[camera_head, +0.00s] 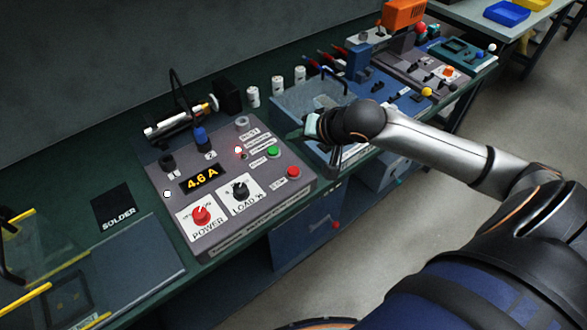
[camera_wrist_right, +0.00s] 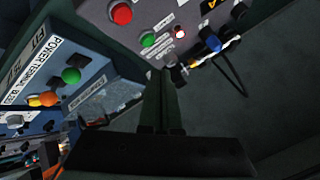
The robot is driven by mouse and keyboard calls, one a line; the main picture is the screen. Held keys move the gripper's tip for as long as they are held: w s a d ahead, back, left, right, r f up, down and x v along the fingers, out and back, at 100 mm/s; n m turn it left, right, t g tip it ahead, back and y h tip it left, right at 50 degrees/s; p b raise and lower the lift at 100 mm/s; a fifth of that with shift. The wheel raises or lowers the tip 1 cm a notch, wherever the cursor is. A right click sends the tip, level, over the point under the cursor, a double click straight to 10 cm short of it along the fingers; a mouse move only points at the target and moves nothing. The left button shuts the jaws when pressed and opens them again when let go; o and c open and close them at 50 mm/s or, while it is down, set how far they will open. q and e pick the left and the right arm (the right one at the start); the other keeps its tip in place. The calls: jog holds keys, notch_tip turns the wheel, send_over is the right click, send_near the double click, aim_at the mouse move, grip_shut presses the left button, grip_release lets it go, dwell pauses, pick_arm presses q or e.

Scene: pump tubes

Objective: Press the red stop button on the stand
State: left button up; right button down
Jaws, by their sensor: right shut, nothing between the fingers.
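The grey stand (camera_head: 250,205) is a sloped panel on the bench with a 4.6 A display. Its red stop button (camera_head: 293,171) is at the panel's right side, below the green start button (camera_head: 272,152). In the right wrist view the red button (camera_wrist_right: 121,13) is near the top, with the green button (camera_wrist_right: 148,40) below it. My right gripper (camera_head: 298,134) is shut and empty, to the right of the panel's upper part and apart from the red button. Its closed fingers also show in the right wrist view (camera_wrist_right: 166,80). My left gripper is not in view.
The panel also has a red power knob (camera_head: 201,215) and a black load knob (camera_head: 240,191). Several white cylinders stand along the bench's back. Other equipment, including an orange unit (camera_head: 403,13), stands farther right.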

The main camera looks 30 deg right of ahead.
jog(key=shift+f, duration=0.1)
jog(key=b, duration=0.5)
send_over(296, 173)
notch_tip(296, 173, down, 7)
jog(key=shift+f, duration=0.8)
jog(key=shift+f, duration=0.15)
dwell(1.1)
jog(key=shift+f, duration=0.3)
